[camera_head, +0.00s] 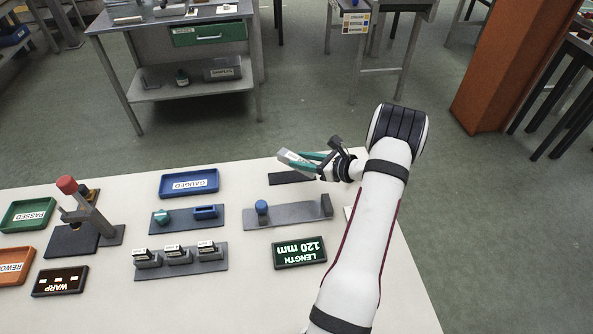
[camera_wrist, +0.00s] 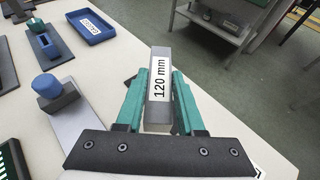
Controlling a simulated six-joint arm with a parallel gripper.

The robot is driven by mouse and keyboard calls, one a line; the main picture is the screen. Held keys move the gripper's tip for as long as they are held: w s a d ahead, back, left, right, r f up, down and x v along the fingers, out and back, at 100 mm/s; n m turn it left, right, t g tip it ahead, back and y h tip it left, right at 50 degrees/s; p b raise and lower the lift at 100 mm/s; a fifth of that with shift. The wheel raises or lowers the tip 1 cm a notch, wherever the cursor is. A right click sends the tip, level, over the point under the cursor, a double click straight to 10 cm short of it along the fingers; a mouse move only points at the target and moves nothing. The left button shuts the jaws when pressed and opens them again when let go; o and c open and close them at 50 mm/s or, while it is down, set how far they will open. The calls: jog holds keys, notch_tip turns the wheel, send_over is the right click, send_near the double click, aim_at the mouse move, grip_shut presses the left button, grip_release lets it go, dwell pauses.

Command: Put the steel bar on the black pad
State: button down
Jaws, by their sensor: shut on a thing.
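The steel bar (camera_wrist: 158,85) is a grey block with a white label reading "120 mm". My gripper (camera_wrist: 160,92) is shut on it, with a teal finger on each side, and the bar points away from the wrist. In the head view the bar (camera_head: 293,162) is held above the table near its far edge, and my gripper (camera_head: 310,160) comes in from the right. A flat black pad (camera_head: 287,178) lies on the table just below the bar, partly hidden by the gripper. I cannot tell the exact height of the bar above the pad.
A grey length gauge (camera_head: 290,214) with a blue knob and a "120 mm" display (camera_head: 299,252) stand nearer. A blue "GAUGED" tray (camera_head: 188,183) is to the left. A red-knobbed fixture (camera_head: 88,215), green "PASSED" tray (camera_head: 28,214) and orange tray (camera_head: 14,266) are farther left.

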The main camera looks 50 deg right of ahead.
aim_at(297, 178)
jog(key=f, duration=0.1)
jog(key=w+f, duration=0.1)
jog(key=f, duration=0.3)
jog(key=shift+w+a, duration=0.1)
jog(key=shift+w, duration=0.3)
jog(key=shift+f, duration=0.1)
jog(key=c, duration=0.5)
grip_release()
